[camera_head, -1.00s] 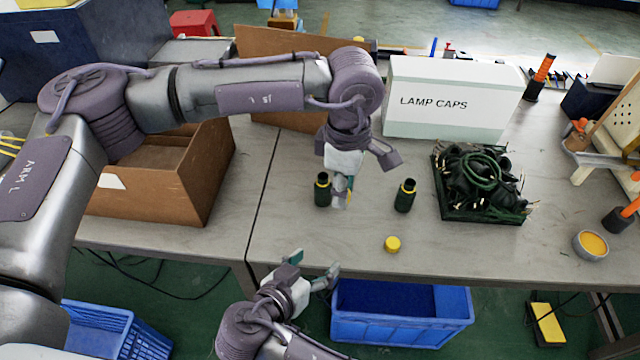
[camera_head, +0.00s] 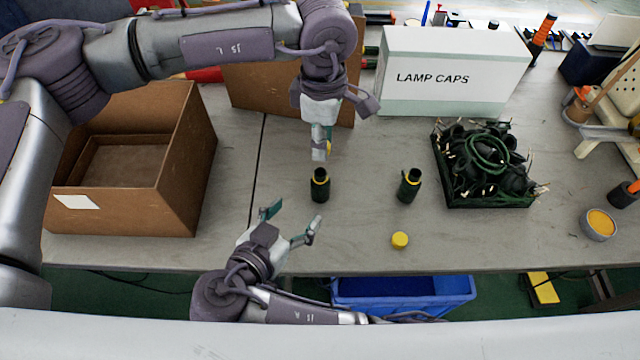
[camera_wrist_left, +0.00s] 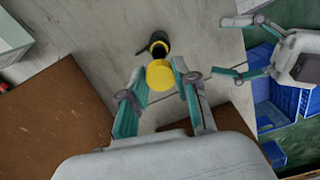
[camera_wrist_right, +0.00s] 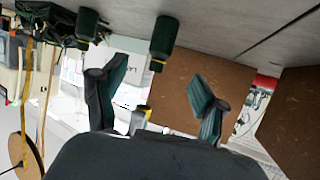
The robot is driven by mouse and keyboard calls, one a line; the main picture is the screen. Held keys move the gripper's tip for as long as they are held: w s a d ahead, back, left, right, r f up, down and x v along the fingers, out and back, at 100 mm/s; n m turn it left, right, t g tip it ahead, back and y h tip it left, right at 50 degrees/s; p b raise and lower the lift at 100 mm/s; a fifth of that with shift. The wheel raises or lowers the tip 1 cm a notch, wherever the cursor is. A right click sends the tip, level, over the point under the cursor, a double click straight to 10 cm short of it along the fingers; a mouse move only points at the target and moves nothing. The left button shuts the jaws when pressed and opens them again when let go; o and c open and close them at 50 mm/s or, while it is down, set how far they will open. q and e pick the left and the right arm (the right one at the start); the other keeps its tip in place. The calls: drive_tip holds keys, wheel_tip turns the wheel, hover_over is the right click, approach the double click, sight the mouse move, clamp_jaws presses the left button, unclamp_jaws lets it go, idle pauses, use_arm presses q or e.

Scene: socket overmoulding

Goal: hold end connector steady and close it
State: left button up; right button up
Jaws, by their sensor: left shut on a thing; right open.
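My left gripper (camera_head: 321,152) is shut on a small yellow cap (camera_wrist_left: 160,75), held above the table. In the head view it is just behind the left dark green connector (camera_head: 319,187), which stands upright with a yellow band near its top. A dark green connector (camera_wrist_left: 155,46) shows just beyond the cap in the left wrist view. A second connector (camera_head: 409,187) stands to the right. Another yellow cap (camera_head: 400,240) lies near the front edge. My right gripper (camera_head: 291,222) is open and empty, in front and left of the left connector. Both connectors also show in the right wrist view (camera_wrist_right: 165,40).
A tray of dark cables (camera_head: 529,199) lies right of the connectors. A white LAMP CAPS box (camera_head: 455,75) stands behind. An open cardboard box (camera_head: 185,190) is at the left. A bowl with yellow contents (camera_head: 599,224) stands far right. The table between the connectors is clear.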

sight(316, 190)
drive_tip(key=x, duration=1.2)
drive_tip(key=shift+w+a+f, duration=0.1)
drive_tip(key=shift+w+f, duration=0.05)
drive_tip(key=shift+f, duration=0.05)
clamp_jaws()
